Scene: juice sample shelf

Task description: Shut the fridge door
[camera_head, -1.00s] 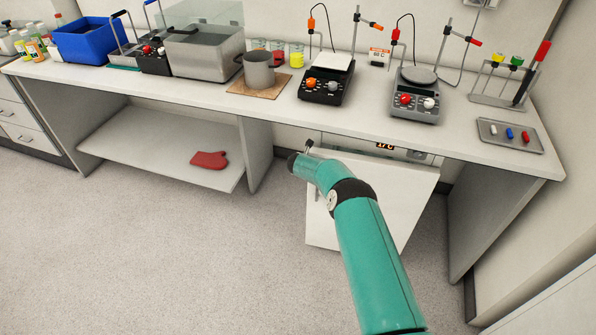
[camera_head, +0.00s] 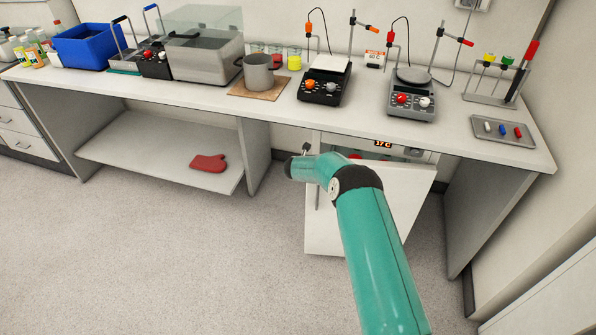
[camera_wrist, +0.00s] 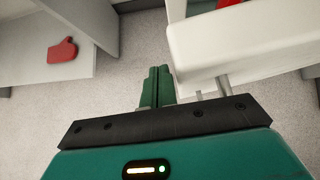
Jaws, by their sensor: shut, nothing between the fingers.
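The fridge (camera_head: 424,154) stands under the right part of the bench, with a lit display near its top. Its white door (camera_head: 405,205) stands ajar, and a gap into the inside shows above its top edge. Part of a vertical handle (camera_head: 317,196) shows at the door's left side; my arm hides much of the door's middle. In the wrist view my gripper (camera_wrist: 156,86) is shut and empty, its green fingers together. The door (camera_wrist: 245,40) is close to the right of the fingers, with handle posts (camera_wrist: 223,85) beside them. I cannot tell whether they touch.
The bench (camera_head: 455,145) above carries hotplates, a pot and a tray. A red mitt (camera_head: 209,160) lies on the low shelf (camera_head: 150,150) to the left. A bench side panel (camera_head: 480,220) stands right of the fridge. The floor (camera_head: 200,260) in front is clear.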

